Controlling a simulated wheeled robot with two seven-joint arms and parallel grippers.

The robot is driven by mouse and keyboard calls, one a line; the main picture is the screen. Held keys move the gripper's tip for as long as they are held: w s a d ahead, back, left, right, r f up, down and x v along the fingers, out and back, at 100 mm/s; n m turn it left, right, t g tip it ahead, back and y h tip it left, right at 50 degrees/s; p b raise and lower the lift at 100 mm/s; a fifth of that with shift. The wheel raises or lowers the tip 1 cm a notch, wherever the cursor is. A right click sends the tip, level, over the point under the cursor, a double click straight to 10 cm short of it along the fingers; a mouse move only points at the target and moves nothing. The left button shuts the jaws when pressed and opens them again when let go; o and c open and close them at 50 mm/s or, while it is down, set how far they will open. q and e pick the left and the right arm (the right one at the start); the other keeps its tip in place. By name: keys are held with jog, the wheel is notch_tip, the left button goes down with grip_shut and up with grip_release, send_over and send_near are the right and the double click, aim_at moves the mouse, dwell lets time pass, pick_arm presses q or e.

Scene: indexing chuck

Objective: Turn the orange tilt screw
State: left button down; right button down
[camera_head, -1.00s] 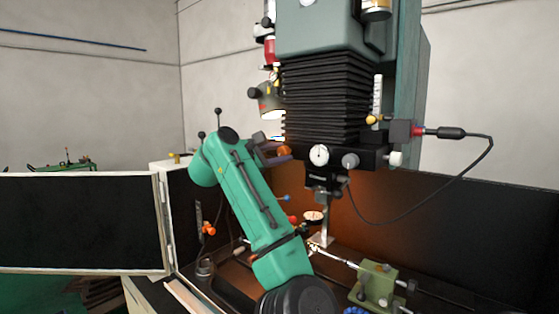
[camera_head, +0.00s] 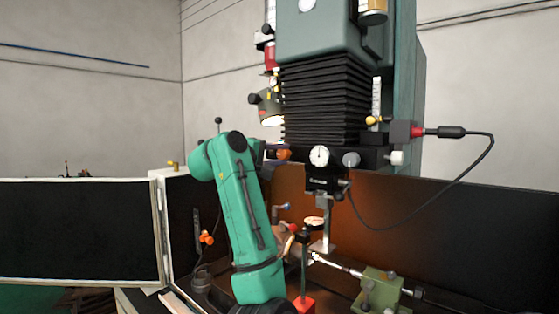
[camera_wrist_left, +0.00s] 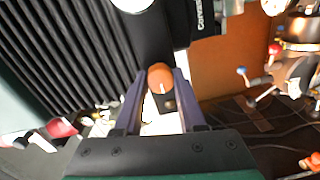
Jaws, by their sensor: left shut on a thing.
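The orange tilt screw (camera_head: 285,154) is a round knob at the left side of the black machine head, below the ribbed bellows. It also shows in the left wrist view (camera_wrist_left: 160,76), with a short white line on its face. My left gripper (camera_head: 277,153) reaches it from the left on a green arm. In the left wrist view its two purple-grey fingers (camera_wrist_left: 158,90) stand on either side of the knob and are shut on it. The far side of the knob is hidden. My right gripper is not in view.
Black bellows (camera_head: 325,100) rise right above the screw. A white dial (camera_head: 320,156) sits on the head to its right. A lamp (camera_head: 268,105) hangs to the upper left. Another orange knob (camera_head: 207,237) is lower left.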

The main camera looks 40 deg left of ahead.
pick_arm(q)
jog(key=m+b, duration=0.1)
jog(key=m, duration=0.3)
jog(key=shift+f, duration=0.2)
jog(key=m, duration=0.4)
jog(key=shift+y+b, duration=0.3)
jog(key=shift+b, duration=0.1)
jog(key=m, duration=0.4)
jog(key=shift+w+m, duration=0.1)
jog(key=shift+m, duration=2)
jog(key=shift+c, duration=2.4)
grip_release()
